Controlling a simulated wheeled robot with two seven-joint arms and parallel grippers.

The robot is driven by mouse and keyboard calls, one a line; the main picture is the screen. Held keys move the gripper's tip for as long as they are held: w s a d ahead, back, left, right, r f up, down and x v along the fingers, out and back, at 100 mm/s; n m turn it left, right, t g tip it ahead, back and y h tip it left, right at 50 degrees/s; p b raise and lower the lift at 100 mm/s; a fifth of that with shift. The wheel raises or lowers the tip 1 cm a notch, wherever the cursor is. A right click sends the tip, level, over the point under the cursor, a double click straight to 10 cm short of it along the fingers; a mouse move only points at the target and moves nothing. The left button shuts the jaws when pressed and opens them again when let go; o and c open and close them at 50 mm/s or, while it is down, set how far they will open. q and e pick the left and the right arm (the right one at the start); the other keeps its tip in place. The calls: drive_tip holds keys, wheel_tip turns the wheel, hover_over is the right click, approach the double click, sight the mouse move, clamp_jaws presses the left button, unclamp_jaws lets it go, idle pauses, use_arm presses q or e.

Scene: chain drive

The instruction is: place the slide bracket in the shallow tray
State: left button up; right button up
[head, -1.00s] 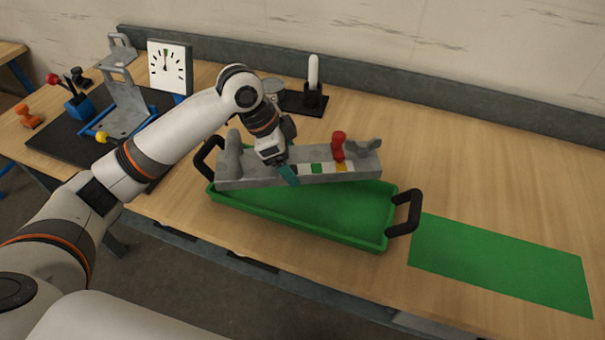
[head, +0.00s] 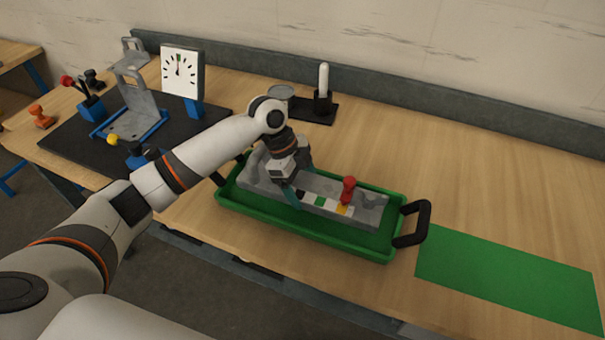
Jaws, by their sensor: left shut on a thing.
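The slide bracket (head: 328,189) is a long grey piece with a red knob and small coloured squares along its front side. It lies lengthwise within the outline of the shallow green tray (head: 390,251), low between the tray's walls. I cannot tell whether its whole underside touches the tray floor. My left gripper (head: 299,180) comes from above and is shut on the bracket left of its middle, with a teal finger in front of it. The gripper and wrist hide part of the bracket's left half. My right gripper is not in view.
The tray has black handles, the right one (head: 426,222) standing clear. A green mat (head: 510,275) lies to the right. At the left, a black mat (head: 70,141) holds a blue-and-grey fixture. A dial (head: 180,72) and a white-tipped post (head: 323,88) stand behind. The table's right side is free.

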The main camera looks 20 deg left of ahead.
sight(302, 194)
use_arm(q)
drive_tip(key=shift+f, duration=1.7)
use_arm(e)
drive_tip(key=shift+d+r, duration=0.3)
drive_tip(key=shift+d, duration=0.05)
use_arm(q)
drive_tip(key=o, duration=1.9)
drive_tip(key=shift+f, duration=0.15)
drive_tip(key=shift+s, duration=0.1)
drive_tip(key=b+v, duration=0.1)
drive_tip(key=v, duration=1.1)
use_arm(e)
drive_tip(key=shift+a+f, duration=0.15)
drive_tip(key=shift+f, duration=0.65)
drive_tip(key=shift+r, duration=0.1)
